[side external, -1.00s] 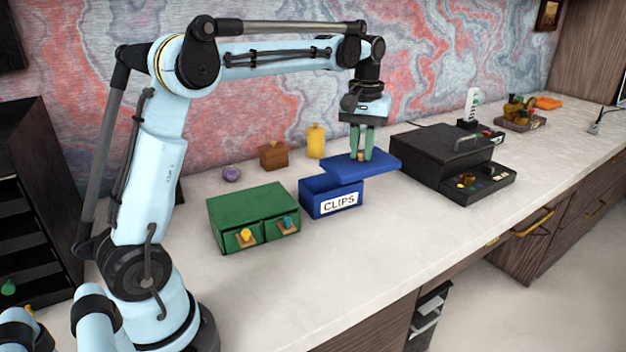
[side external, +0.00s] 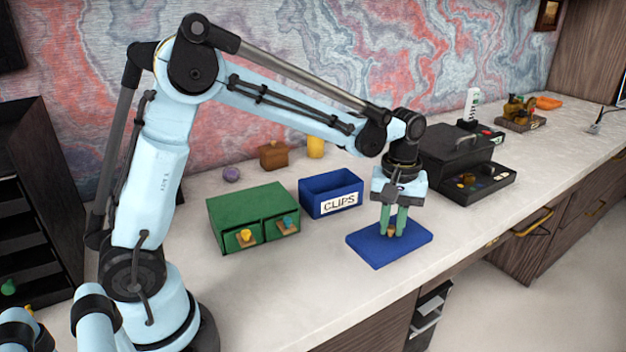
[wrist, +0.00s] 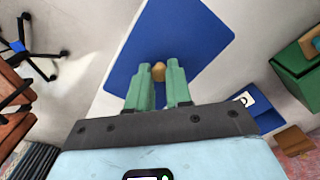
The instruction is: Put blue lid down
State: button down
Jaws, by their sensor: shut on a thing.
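The blue lid (side external: 365,245) is a flat blue panel with a small tan knob, low at the front of the counter, in front of the clips box. In the side view I cannot tell whether it touches the counter. My gripper (side external: 391,228) is above it, pointing down, with green fingers shut on the knob. In the wrist view the lid (wrist: 185,30) fills the upper middle, and my gripper (wrist: 158,78) has the knob (wrist: 158,71) between its fingertips. The blue box labelled CLIPS (side external: 331,193) stands open behind and left of the lid.
A green two-drawer box (side external: 253,215) stands left of the clips box. A black case with an open drawer (side external: 462,160) is behind and right. A wooden block (side external: 273,155) and a yellow bottle (side external: 315,147) stand near the wall. The counter's front edge is close to the lid.

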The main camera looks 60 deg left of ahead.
jog(key=w+a+f, duration=0.2)
jog(key=a, duration=0.1)
jog(key=a+f, duration=0.1)
jog(key=a, duration=0.1)
jog(key=shift+w+a+f, duration=0.2)
jog(key=shift+w+f, duration=0.15)
jog(key=shift+w, duration=0.05)
jog(key=shift+f, duration=2)
jog(key=shift+f, duration=0.15)
jog(key=c, duration=1)
grip_release()
jog(key=shift+c, duration=0.2)
